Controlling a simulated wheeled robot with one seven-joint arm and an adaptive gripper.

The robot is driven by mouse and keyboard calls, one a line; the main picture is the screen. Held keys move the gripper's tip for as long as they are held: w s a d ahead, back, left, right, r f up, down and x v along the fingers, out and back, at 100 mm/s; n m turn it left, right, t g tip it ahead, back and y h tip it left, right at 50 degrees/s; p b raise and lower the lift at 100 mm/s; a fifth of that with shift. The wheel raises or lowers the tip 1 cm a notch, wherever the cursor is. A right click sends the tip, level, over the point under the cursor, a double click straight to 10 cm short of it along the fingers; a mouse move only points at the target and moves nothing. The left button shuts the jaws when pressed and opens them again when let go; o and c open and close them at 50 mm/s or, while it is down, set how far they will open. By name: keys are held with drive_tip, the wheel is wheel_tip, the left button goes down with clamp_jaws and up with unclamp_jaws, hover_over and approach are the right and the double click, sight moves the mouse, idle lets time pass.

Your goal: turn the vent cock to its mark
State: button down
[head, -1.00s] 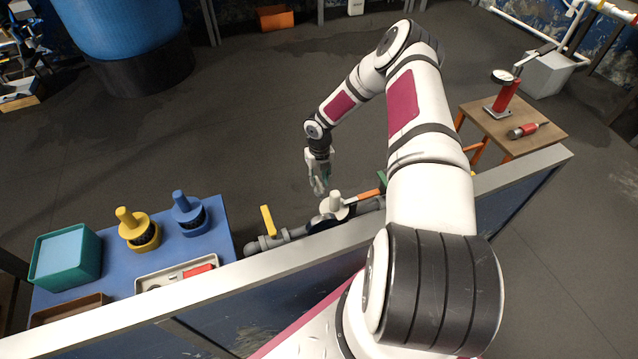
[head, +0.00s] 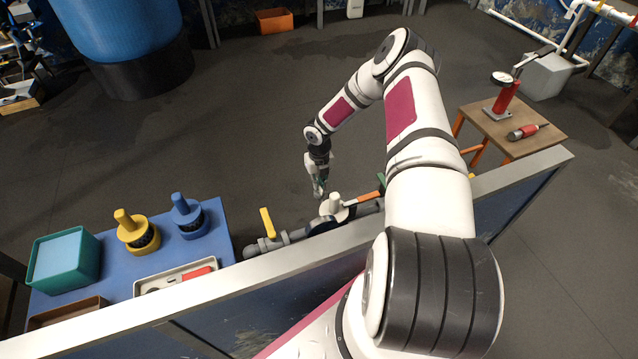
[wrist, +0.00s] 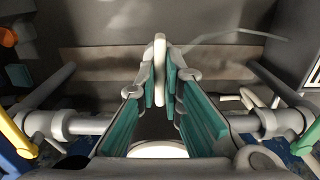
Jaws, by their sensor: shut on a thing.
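In the wrist view, a pale, narrow upright handle (wrist: 160,62), which looks like that of the vent cock, stands between the teal finger pads. My gripper (wrist: 161,88) is shut on it. In the head view, my gripper (head: 319,194) points down just behind the pipe run, close to a white round-topped fitting (head: 336,203). The handle it holds cannot be made out there. The cock's mark cannot be made out in either view.
A grey pipe (head: 297,234) with a yellow lever (head: 267,221) and an orange lever (head: 369,195) runs behind a pale-topped barrier (head: 225,279). A blue table (head: 218,226) with yellow and blue knobbed items stands left. A wooden table (head: 545,137) stands right. The floor behind is open.

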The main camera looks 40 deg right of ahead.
drive_tip(key=m+b, duration=0.1)
drive_tip(key=m, duration=0.4)
drive_tip(key=shift+m+b, duration=0.3)
drive_tip(key=shift+b, duration=0.05)
drive_tip(key=m, duration=0.5)
drive_tip(key=shift+b, duration=0.35)
drive_tip(key=m, duration=0.7)
drive_tip(key=shift+b, duration=0.35)
drive_tip(key=c, duration=1.7)
unclamp_jaws()
